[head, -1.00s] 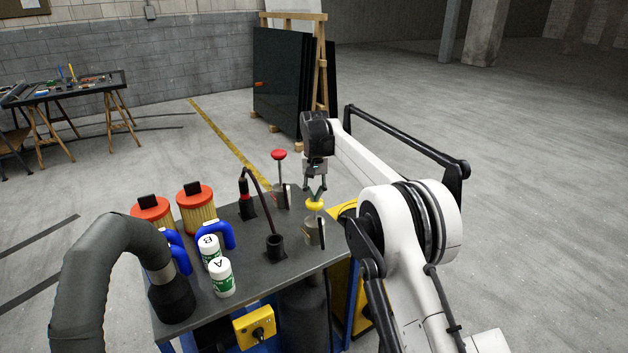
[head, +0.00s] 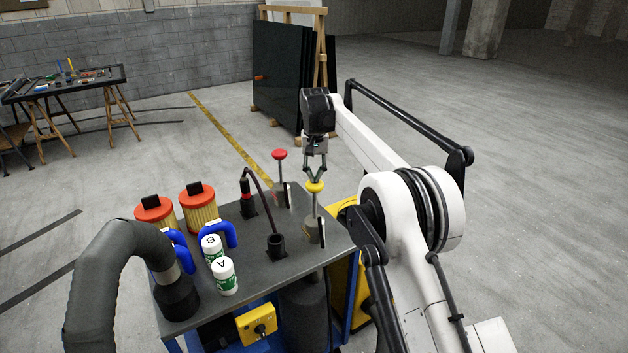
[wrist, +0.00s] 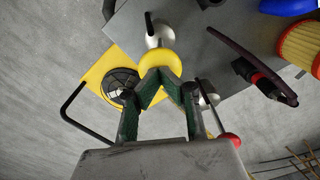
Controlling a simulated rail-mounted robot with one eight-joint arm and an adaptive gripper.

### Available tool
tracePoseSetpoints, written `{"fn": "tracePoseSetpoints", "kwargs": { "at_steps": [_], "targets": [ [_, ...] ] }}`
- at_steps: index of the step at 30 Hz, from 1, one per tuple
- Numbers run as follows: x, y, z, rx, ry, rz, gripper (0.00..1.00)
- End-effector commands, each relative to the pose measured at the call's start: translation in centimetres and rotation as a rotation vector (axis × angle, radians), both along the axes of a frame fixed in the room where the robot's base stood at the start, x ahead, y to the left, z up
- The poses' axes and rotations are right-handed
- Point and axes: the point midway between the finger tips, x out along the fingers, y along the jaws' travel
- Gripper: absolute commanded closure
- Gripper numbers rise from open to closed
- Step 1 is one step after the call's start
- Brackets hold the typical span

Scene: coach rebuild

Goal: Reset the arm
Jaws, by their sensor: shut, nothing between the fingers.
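My gripper (head: 315,177) is shut and empty, pointing down just above the yellow knob (head: 315,186) of a lever. The knob sits on an upright rod over a metal base (head: 313,232) near the table's right edge. In the wrist view, the fingertips (wrist: 157,76) meet in front of the yellow knob (wrist: 157,60) and hide part of it. I cannot tell whether they touch it. A similar lever with a red knob (head: 279,154) stands behind to the left; its red knob (wrist: 230,140) also shows in the wrist view.
The dark table (head: 268,268) holds two orange-capped filters (head: 200,211), white bottles A (head: 224,277) and B (head: 212,249), blue handles, a grey hose (head: 105,285) and a black holder (head: 276,246). Dark panels on a wooden rack (head: 282,80) stand behind. Floor to the right is clear.

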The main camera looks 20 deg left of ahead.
Motion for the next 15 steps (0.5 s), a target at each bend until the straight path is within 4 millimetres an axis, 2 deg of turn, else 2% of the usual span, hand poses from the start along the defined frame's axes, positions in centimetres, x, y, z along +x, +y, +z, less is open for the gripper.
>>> {"fn": "tracePoseSetpoints", "kwargs": {
  "at_steps": [6,15],
  "targets": [
    [0.0,0.0,1.8,0.0,0.0,0.0,1.0],
    [0.0,0.0,2.1,0.0,0.0,0.0,1.0]
  ]
}}
